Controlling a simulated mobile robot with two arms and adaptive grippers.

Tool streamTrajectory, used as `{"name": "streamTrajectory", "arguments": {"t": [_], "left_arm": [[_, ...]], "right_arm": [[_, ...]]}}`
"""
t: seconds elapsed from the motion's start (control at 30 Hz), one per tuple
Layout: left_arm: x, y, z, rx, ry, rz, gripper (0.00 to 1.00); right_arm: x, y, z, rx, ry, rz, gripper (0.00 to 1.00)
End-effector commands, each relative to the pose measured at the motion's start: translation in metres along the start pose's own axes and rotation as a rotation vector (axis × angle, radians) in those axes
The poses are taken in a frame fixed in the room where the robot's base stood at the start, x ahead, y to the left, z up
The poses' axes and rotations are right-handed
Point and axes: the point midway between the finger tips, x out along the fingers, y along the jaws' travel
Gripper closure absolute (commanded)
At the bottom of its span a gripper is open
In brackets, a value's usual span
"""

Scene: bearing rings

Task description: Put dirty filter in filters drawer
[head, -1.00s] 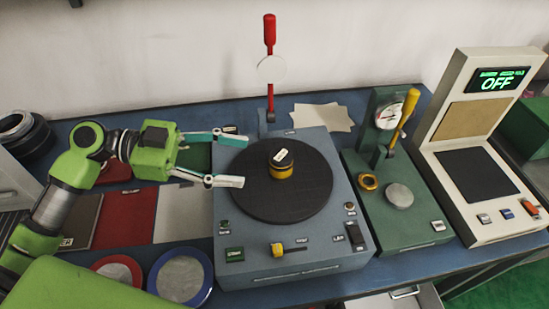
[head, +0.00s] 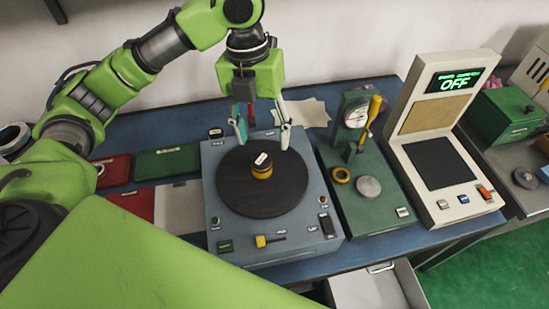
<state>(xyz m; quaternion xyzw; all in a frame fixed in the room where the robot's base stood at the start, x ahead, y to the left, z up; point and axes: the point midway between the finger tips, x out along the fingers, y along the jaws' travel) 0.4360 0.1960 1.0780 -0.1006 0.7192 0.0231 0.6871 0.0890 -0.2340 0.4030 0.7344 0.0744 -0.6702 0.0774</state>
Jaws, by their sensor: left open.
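A small yellow and black cylinder with a white label on top (head: 262,166) stands on the round black plate (head: 236,194) of the blue-grey machine; it may be the filter, but I cannot read its label. My left gripper (head: 263,137) is open and points down, its fingertips just behind the cylinder and apart from it. A drawer (head: 372,289) stands open below the bench at the bottom; I cannot tell what it is labelled. My right gripper is not in view.
A green gauge stand (head: 375,210) with a yellow lever stands right of the machine, then a cream device reading OFF (head: 440,160). Red (head: 112,172) and green (head: 168,162) trays lie at left. My arm covers the lower left.

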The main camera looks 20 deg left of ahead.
Motion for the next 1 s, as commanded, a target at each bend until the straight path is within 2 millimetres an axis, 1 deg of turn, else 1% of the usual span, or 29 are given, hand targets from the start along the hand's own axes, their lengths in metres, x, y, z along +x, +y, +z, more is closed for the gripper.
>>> {"name": "streamTrajectory", "arguments": {"t": [0.03,0.1,0.17,0.23,0.33,0.5,0.6,0.7,0.87,1.0], "left_arm": [[-0.011,0.005,0.004,0.019,-0.023,0.039,0.47],[-0.016,0.011,0.008,0.038,-0.040,0.078,0.47],[-0.018,0.015,0.009,0.048,-0.048,0.100,0.47],[-0.015,0.017,0.010,0.052,-0.051,0.111,0.47],[0.001,0.019,0.011,0.052,-0.048,0.114,0.47],[0.035,0.023,0.012,0.052,-0.047,0.112,0.47],[0.051,0.024,0.013,0.051,-0.048,0.110,0.47],[0.062,0.024,0.014,0.052,-0.050,0.109,0.47],[0.071,0.025,0.014,0.052,-0.050,0.109,0.47],[0.091,0.026,0.012,0.052,-0.046,0.110,0.47]], "right_arm": [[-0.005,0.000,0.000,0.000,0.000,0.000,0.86],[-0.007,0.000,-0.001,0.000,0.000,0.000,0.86],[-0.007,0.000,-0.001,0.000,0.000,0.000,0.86],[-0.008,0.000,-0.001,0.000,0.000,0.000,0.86],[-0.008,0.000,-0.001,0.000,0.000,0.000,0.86],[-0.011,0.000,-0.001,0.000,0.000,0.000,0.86],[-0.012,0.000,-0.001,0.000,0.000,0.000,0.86],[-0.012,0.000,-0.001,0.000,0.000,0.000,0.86],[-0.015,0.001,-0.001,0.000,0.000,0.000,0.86],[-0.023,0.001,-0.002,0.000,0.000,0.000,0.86]]}}
